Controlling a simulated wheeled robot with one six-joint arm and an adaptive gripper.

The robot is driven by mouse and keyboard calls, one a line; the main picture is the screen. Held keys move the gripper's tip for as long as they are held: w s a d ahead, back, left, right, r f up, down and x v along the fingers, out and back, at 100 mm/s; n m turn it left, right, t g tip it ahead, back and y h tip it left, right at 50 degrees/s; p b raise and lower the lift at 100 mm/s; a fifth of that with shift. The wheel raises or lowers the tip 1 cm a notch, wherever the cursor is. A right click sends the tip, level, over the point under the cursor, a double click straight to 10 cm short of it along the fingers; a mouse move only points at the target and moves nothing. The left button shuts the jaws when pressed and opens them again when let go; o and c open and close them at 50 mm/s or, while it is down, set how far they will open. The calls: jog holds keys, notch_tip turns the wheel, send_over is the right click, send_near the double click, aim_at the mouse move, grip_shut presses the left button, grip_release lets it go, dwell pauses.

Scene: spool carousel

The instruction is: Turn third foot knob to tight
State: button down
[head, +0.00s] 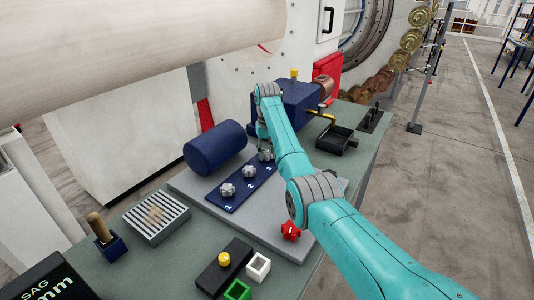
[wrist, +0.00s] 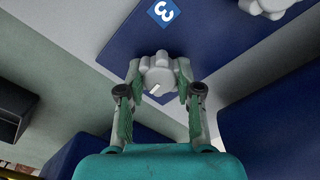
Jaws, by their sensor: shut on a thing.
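In the wrist view my gripper (wrist: 158,88) has one finger on each side of a grey lobed knob, the third foot knob (wrist: 157,70), and is shut on it. A white mark on the knob points diagonally. The number 3 label (wrist: 164,13) lies beside it on the blue plate (wrist: 120,30). In the head view the third knob (head: 266,155) is partly hidden by my arm at the far end of the blue plate (head: 238,191). The first knob (head: 227,190) and second knob (head: 249,171) stand nearer, by labels 1 and 2.
A blue cylinder (head: 215,147) lies left of the plate. A blue machine (head: 297,103) stands behind my gripper. A red knob (head: 291,231), a yellow button (head: 224,259), a slatted grey tray (head: 156,217) and a black tray (head: 337,139) are on the green bench.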

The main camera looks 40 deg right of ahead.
aim_at(267, 153)
jog(key=m, duration=0.6)
jog(key=shift+m, duration=0.4)
dwell(0.4)
jog(key=c, duration=0.8)
grip_release()
jog(key=shift+o, duration=0.2)
jog(key=shift+r, duration=3.75)
jog(key=shift+s, duration=0.15)
